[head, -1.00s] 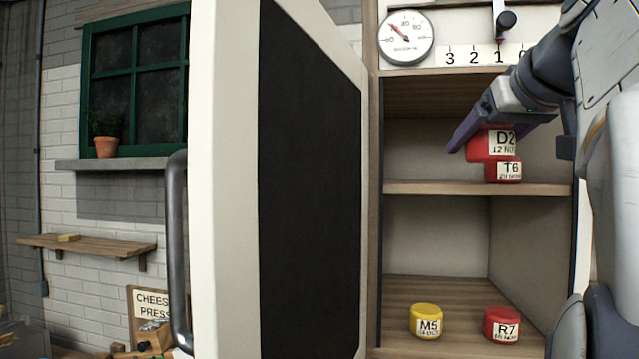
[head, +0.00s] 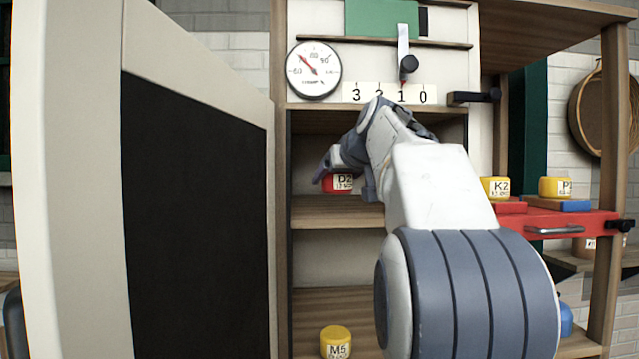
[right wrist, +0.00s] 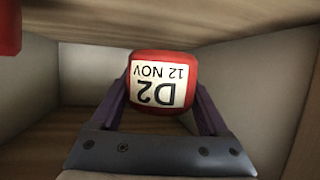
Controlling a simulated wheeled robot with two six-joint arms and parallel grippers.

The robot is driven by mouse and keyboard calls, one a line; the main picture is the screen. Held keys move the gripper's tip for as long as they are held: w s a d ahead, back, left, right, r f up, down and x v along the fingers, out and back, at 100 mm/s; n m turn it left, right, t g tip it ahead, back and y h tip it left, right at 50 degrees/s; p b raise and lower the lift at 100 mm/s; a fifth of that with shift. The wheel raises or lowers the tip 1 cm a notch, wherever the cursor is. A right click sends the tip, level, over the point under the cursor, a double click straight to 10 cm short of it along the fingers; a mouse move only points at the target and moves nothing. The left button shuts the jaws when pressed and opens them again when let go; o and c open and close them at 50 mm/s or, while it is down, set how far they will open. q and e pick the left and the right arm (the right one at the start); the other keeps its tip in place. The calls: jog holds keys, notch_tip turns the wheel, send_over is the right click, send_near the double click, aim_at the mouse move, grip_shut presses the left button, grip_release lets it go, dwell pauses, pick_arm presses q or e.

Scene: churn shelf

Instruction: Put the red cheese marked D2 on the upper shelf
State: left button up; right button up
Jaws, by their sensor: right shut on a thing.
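The red cheese marked D2 (head: 340,184) is inside the cabinet, at the upper shelf (head: 312,211). My right gripper (head: 330,172) is shut on it. In the right wrist view, the red cheese D2 (right wrist: 163,82) sits between the two purple fingers of my right gripper (right wrist: 163,98), its label upside down. It is low over the shelf board; I cannot tell whether it touches. My left gripper is not in view.
A red thing (right wrist: 9,27) shows at the wrist view's corner. Yellow cheese M5 (head: 336,342) is on the lower shelf. The open door (head: 200,210) stands left. Yellow cheeses K2 (head: 495,188) and P (head: 556,187) stand right. My arm hides much of the cabinet's right side.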

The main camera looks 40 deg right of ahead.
aim_at(332, 209)
jog(key=shift+w+d+r+p, duration=0.15)
jog(key=shift+w+p, duration=0.2)
jog(key=shift+w, duration=0.1)
notch_tip(332, 209, down, 2)
jog(key=shift+w+d+f, duration=0.1)
jog(key=shift+w+f, duration=0.05)
jog(key=shift+f, duration=0.75)
jog(key=shift+f, duration=0.2)
jog(key=o, duration=1.4)
